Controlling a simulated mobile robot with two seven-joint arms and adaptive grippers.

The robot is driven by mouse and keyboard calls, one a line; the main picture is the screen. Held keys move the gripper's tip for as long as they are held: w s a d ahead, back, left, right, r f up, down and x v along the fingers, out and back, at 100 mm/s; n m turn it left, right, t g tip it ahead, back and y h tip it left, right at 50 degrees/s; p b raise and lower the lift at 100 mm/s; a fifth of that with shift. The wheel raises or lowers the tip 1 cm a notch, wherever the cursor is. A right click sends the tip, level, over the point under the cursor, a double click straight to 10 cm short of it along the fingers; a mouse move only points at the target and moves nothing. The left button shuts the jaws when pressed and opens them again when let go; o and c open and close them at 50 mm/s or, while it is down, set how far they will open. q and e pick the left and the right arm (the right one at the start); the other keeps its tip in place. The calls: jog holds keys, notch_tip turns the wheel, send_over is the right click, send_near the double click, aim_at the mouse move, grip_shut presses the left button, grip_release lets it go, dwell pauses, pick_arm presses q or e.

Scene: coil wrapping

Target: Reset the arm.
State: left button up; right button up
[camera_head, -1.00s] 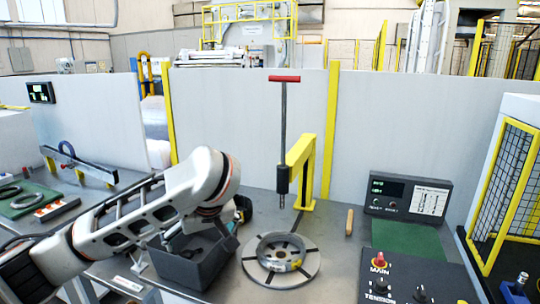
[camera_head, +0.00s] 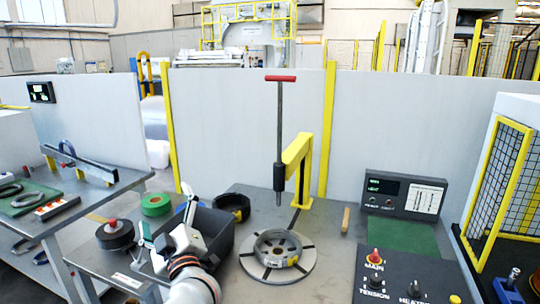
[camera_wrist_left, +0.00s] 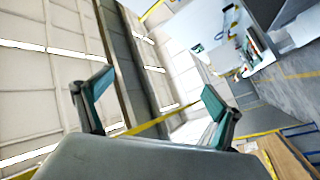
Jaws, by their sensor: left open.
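My left gripper (camera_head: 167,216) is at the lower left of the head view, in front of the dark grey bin. Its two teal-padded fingers are spread apart. The left wrist view shows the same open gripper (camera_wrist_left: 158,98) with nothing between the fingers; it faces the ceiling and the hall beyond. The arm comes up from the bottom edge, and the wrist hides part of the dark grey bin (camera_head: 222,258). My right gripper is not in view.
A round turntable with a coil ring (camera_head: 278,250) sits right of the bin, under a red-handled press (camera_head: 280,150) and yellow post (camera_head: 299,165). A green tape roll (camera_head: 155,205) and black rolls (camera_head: 115,235) lie left. A control panel (camera_head: 400,285) is at the lower right.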

pick_arm(q)
jog(key=s+d+f+m+t+h, duration=0.1)
jog(key=s+d+f+m+h, duration=0.4)
jog(key=s+f+m+h, duration=0.4)
jog(key=s+d+f+m+t+h, duration=0.1)
jog(key=s+d+f+m+h, duration=0.5)
jog(key=f, duration=0.5)
jog(key=s+a+f+m+g+y, duration=0.1)
jog(key=s+a+f+g, duration=0.1)
jog(key=s+f, duration=0.3)
jog(key=s+a+f+m+g, duration=0.1)
jog(key=s+a+f+g, duration=0.2)
jog(key=f, duration=0.9)
jog(key=s+a+f+m+g+y, duration=0.1)
jog(key=s+f+g, duration=0.3)
jog(key=s+f, duration=0.4)
jog(key=shift+s+a+f+g+y, duration=0.3)
jog(key=shift+s+a+f, duration=0.1)
jog(key=shift+a+f, duration=0.3)
